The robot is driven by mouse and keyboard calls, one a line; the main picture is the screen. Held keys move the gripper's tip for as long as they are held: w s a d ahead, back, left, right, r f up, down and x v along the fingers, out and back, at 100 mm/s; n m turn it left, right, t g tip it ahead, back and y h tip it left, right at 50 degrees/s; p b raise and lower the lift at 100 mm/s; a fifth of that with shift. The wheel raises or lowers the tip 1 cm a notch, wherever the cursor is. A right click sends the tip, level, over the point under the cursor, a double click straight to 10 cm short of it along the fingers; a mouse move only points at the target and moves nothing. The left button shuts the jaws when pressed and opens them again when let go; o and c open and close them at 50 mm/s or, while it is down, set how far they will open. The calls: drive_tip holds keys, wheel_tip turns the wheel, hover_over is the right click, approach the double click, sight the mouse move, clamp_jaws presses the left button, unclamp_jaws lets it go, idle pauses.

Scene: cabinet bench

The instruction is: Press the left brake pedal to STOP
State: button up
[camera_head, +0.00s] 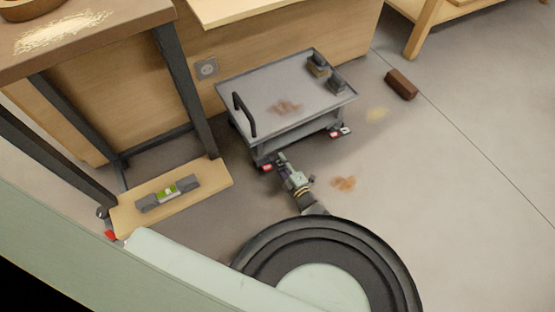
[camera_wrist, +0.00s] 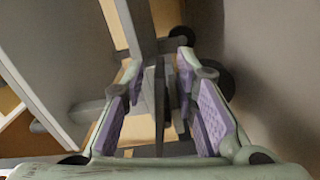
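A grey metal cart (camera_head: 290,98) stands on the floor in front of the wooden cabinet. A small red pedal (camera_head: 266,168) shows low at its near left corner, and another red and white pedal (camera_head: 341,132) at its near right corner. My gripper (camera_head: 281,159) is low beside the left pedal, at the cart's near edge; whether it touches the pedal cannot be told. In the wrist view my gripper (camera_wrist: 158,68) has its purple-padded fingers apart. Dark upright parts show in the gap between them. The pedal's red cannot be made out there, so its position is unclear.
The cart has a black handle (camera_head: 244,114) at left and two dark blocks on its top. A workbench leg (camera_head: 187,90) and a board (camera_head: 215,176) with a level stand to the left. A brown brick (camera_head: 401,84) lies at right. Floor to the right is mostly clear.

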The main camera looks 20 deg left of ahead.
drive_tip(key=shift+w+a, duration=0.1)
drive_tip(key=shift+c, duration=0.2)
clamp_jaws()
idle(0.4)
